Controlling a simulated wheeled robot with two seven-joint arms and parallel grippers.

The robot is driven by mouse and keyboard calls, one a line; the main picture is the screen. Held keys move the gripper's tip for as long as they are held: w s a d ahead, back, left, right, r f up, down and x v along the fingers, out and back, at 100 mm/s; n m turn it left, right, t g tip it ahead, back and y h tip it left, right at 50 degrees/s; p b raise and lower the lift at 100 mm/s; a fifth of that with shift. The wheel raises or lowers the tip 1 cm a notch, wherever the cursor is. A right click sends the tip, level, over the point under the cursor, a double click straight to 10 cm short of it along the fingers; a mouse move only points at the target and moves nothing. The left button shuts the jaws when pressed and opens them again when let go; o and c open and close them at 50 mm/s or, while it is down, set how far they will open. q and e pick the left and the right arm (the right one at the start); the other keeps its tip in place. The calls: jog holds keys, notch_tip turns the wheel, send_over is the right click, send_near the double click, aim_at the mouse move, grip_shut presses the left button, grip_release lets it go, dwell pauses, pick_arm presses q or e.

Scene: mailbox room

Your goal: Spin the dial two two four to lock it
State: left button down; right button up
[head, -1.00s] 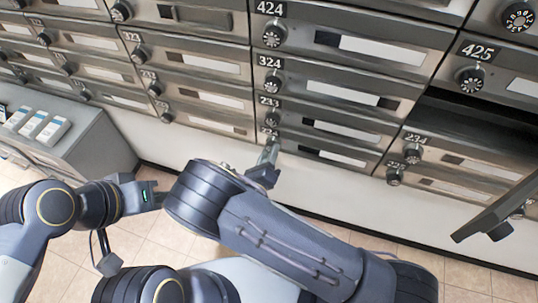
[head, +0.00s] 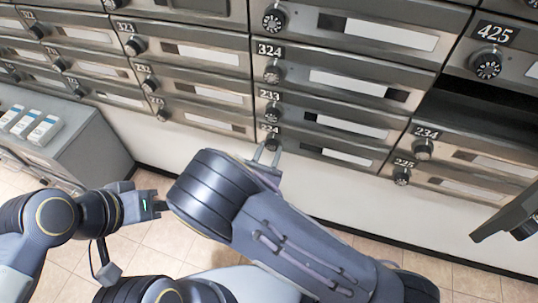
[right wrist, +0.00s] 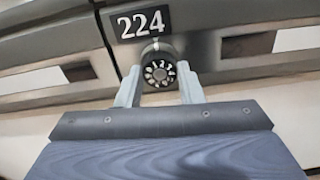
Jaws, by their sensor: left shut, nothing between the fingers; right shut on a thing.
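The 224 dial (right wrist: 158,72) is a round black knob with white numerals, set under the white-on-black 224 label (right wrist: 140,23) in the right wrist view. In the head view the 224 dial (head: 272,141) is on the lowest row, partly behind my gripper. My right gripper (right wrist: 159,88) is shut on the dial, with one pale finger at each side of it. My right gripper also shows in the head view (head: 267,152), at the box front. My left gripper (head: 160,205) is shut and empty at lower left, apart from the boxes.
The 233 dial (head: 272,114) and 324 dial (head: 272,73) sit just above. An open door (head: 510,215) juts out at right, below the dark open compartment (head: 480,110). A grey cabinet (head: 85,145) with several white-blue items stands at left. Tiled floor lies below.

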jog(key=m+b, duration=0.1)
jog(key=m, duration=0.1)
jog(key=m+b, duration=0.1)
jog(key=b, duration=0.1)
jog(key=m+b, duration=0.1)
jog(key=m, duration=0.1)
jog(key=shift+f+m, duration=0.25)
jog(key=shift+m, duration=0.05)
jog(key=shift+r+m+b, duration=0.15)
jog(key=shift+m+b, duration=1.75)
jog(key=shift+b, duration=0.05)
jog(key=o, duration=1)
jog(key=shift+r, duration=0.1)
jog(key=p+v, duration=0.1)
jog(key=v, duration=0.6)
jog(key=shift+s, duration=0.35)
